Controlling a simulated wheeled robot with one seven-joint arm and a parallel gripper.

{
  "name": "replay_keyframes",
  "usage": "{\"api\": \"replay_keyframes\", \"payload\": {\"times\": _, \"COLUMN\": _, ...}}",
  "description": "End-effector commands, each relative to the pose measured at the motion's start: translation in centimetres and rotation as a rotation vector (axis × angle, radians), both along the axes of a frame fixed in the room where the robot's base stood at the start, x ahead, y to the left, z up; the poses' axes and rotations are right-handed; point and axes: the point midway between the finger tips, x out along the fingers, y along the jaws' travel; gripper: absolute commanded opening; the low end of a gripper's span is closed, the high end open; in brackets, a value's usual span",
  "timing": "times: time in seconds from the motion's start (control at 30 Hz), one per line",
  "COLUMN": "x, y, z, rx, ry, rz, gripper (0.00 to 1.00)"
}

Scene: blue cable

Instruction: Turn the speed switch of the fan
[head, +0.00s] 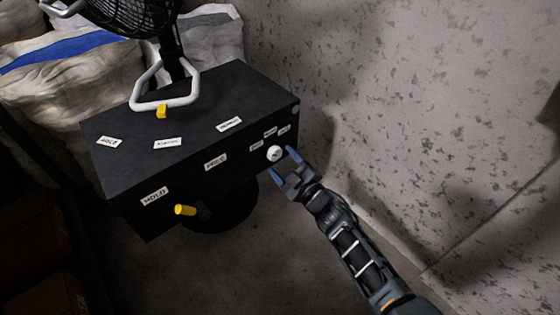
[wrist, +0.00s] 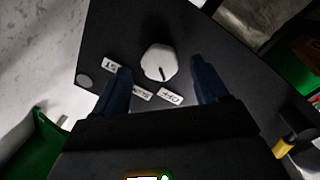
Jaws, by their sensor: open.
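The fan (head: 140,20) stands at the top of the head view on a black box (head: 190,125) with several white labels. A white round knob (head: 274,153) with a dark pointer line sits on the box's front face near its right end. It also shows in the wrist view (wrist: 159,62), with small labels beside it. My gripper (head: 283,163) is open, its two blue fingers (wrist: 160,80) on either side of the knob in the wrist view. I cannot tell whether the fingers touch the knob.
A yellow handle (head: 185,210) sticks out of the box's lower left front, and a small yellow piece (head: 162,111) sits at the fan's white base frame. A speckled grey wall (head: 420,90) rises on the right. White sacks (head: 65,75) lie behind the box.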

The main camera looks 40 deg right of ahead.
Motion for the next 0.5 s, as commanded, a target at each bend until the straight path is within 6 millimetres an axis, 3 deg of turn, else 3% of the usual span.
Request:
{"api": "replay_keyframes", "payload": {"times": 0.2, "x": 2.0, "y": -0.2, "z": -0.1, "rx": 0.000, "ry": 0.000, "rz": 0.000, "gripper": 0.73}}
{"api": "replay_keyframes", "payload": {"times": 0.5, "x": 2.2, "y": -0.2, "z": 0.0, "rx": 0.001, "ry": 0.000, "rz": 0.000, "gripper": 0.73}}
